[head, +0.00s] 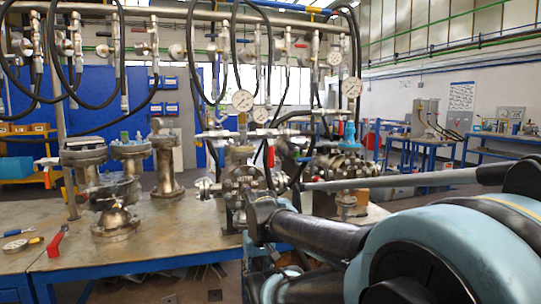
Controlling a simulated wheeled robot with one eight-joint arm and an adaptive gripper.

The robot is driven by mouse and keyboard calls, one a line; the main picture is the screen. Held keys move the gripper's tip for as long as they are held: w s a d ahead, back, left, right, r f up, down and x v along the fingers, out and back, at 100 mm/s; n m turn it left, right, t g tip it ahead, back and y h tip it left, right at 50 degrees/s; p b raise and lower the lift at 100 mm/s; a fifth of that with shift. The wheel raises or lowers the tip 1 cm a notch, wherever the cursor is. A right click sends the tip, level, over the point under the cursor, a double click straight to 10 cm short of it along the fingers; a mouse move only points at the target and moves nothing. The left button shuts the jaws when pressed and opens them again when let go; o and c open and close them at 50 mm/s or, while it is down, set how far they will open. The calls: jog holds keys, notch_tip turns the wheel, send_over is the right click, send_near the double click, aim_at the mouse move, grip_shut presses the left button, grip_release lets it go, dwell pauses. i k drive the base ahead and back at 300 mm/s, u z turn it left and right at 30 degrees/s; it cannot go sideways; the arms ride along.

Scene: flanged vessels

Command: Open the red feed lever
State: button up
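Several red levers or handles show, and I cannot tell for certain which is the feed lever. A small red lever (270,157) hangs upright by the flanged valve body (243,182) at the middle of the bench. A red-handled piece (57,240) lies at the bench's left front. My teal and black arm comes in from the lower right and reaches toward the middle valve body. The arm's dark end is in front of and close to the fittings there. My gripper's fingers are not clear against them, so contact and opening cannot be made out.
Flanged vessels (128,155) stand on the left of the bench (150,247). Black hoses and pressure gauges (242,100) hang from the pipe rack above. A round gauge (16,245) lies at the left edge. The bench's front middle is mostly bare.

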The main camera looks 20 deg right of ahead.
aim_at(272, 149)
jog(key=z, duration=1.2)
jog(key=k, duration=1)
jog(key=u, duration=0.6)
